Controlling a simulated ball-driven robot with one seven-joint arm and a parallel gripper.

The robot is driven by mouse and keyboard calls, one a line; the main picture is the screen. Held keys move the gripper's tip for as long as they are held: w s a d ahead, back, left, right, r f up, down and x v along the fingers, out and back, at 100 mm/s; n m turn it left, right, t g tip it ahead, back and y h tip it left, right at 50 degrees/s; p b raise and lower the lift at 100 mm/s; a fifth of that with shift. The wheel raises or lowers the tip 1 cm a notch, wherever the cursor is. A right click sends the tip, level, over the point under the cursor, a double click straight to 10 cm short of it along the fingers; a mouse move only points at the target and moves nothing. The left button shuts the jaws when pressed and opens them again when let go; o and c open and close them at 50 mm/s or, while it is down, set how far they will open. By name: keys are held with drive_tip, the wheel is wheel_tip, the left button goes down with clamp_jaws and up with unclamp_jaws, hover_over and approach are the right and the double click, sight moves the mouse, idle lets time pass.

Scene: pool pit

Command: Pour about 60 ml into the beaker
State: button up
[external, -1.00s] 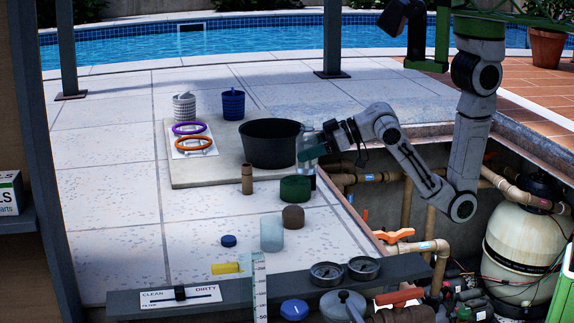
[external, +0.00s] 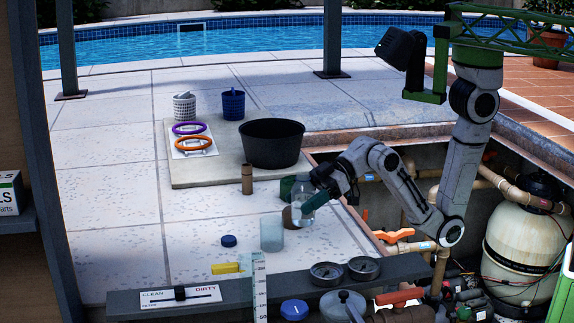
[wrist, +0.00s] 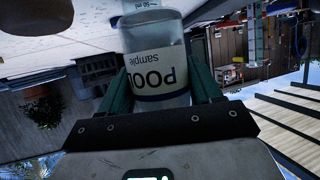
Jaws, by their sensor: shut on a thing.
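My gripper (external: 325,189) is shut on a clear sample bottle (external: 308,203). In the wrist view the bottle (wrist: 158,70) sits between the green fingers, with a white label reading "POOL sample" and liquid that looks clear. The bottle is tilted in the external view, its lower end towards the left. The beaker (external: 271,234), a pale translucent cup, stands upright on the paving to the left of and below the bottle in the picture. The bottle and beaker appear apart. I cannot tell the liquid level in the beaker.
A black tub (external: 272,143) is behind; the equipment pit opens at right.

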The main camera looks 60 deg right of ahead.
drive_tip(key=s+a+f+n+g+b, duration=0.2)
drive_tip(key=s+a, duration=0.1)
drive_tip(key=s+a+f+n+g+y+b, duration=0.1)
drive_tip(key=a, duration=0.1)
drive_tip(key=shift+s+a+f, duration=0.1)
drive_tip(key=shift+s+f, duration=0.1)
drive_tip(key=shift+f, duration=0.15)
drive_tip(key=shift+s+a+f+n+g+y, duration=0.1)
drive_tip(key=shift+s+a+n+g+y, duration=0.2)
drive_tip(key=shift+s+n, duration=0.1)
drive_tip(key=shift+w+r+p, duration=0.15)
drive_tip(key=shift+r+p, duration=0.05)
drive_tip(key=shift+p, duration=0.15)
